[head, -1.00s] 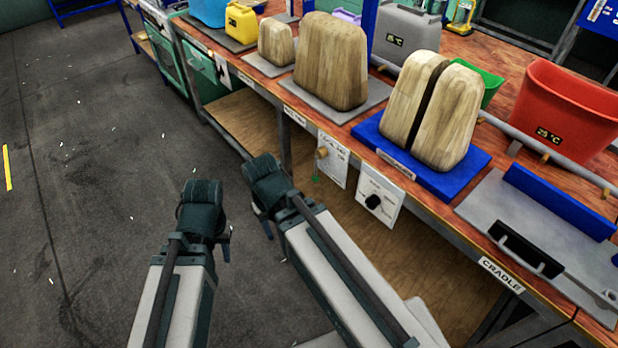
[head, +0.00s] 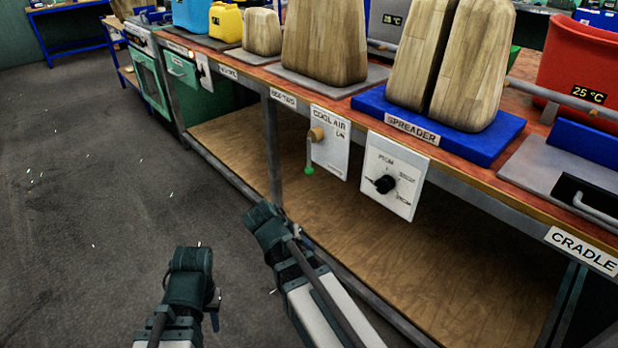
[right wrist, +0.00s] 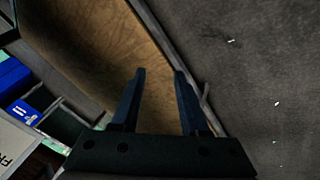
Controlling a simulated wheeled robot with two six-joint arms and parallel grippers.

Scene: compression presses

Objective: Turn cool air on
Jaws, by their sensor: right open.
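The white COOL AIR panel (head: 330,155) hangs on the front of the bench in the head view, with ON printed near its upper right. Its lever has a tan hub (head: 316,134) and a green tip (head: 309,171), and it points straight down. My left gripper (head: 214,301) is low in the head view, left of and below the panel, apart from it; its jaws are not clear. My right gripper (head: 284,248) is below and left of the lever, apart from it. The right wrist view shows its two fingers (right wrist: 159,73) apart with nothing between them.
A white dial panel (head: 393,178) with a black knob hangs right of the lever panel. Above are the blue SPREADER base (head: 480,140) with wooden blocks, and a red bin (head: 585,70). The wooden lower shelf (head: 400,260) is bare. Floor at left is open.

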